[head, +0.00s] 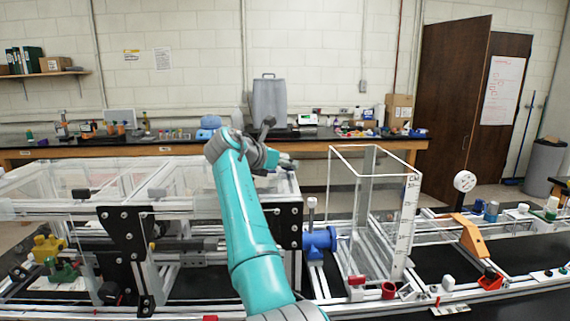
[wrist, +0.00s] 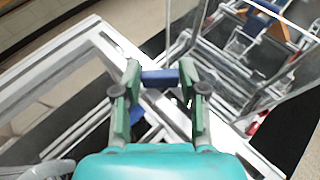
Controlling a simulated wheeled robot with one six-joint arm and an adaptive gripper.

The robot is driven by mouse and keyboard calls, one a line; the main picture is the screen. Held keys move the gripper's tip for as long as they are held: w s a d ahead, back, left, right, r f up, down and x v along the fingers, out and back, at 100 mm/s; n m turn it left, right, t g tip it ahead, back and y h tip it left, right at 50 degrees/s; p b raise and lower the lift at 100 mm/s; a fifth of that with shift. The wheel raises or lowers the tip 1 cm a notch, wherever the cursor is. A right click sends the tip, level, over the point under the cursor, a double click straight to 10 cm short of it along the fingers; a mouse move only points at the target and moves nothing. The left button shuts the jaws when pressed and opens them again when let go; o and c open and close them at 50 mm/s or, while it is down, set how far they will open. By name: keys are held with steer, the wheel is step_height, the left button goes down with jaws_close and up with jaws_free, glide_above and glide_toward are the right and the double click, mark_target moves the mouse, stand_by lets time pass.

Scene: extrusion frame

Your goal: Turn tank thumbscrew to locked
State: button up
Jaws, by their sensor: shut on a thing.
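My gripper (wrist: 160,72) has its two green fingers on either side of a short blue piece (wrist: 160,79) in the wrist view. It is shut on this piece, which looks like the tank thumbscrew. The piece lies crosswise between the fingertips, above pale frame rails. Its locked or unlocked marking cannot be seen. In the head view my gripper (head: 284,162) is small and partly behind my arm, at the right end of the left-hand clear tank (head: 182,180). The thumbscrew cannot be made out there.
A tall clear tank (head: 345,210) with a scale strip stands to the right of my arm. A blue fitting (head: 319,241) with a white-topped stem sits beside it. Extrusion rails and black plates (head: 127,232) crowd the left. An orange bracket (head: 468,235) stands farther right.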

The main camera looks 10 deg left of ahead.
steer(key=o, duration=1.1)
steer(key=shift+o, duration=0.2)
steer(key=v, duration=1.2)
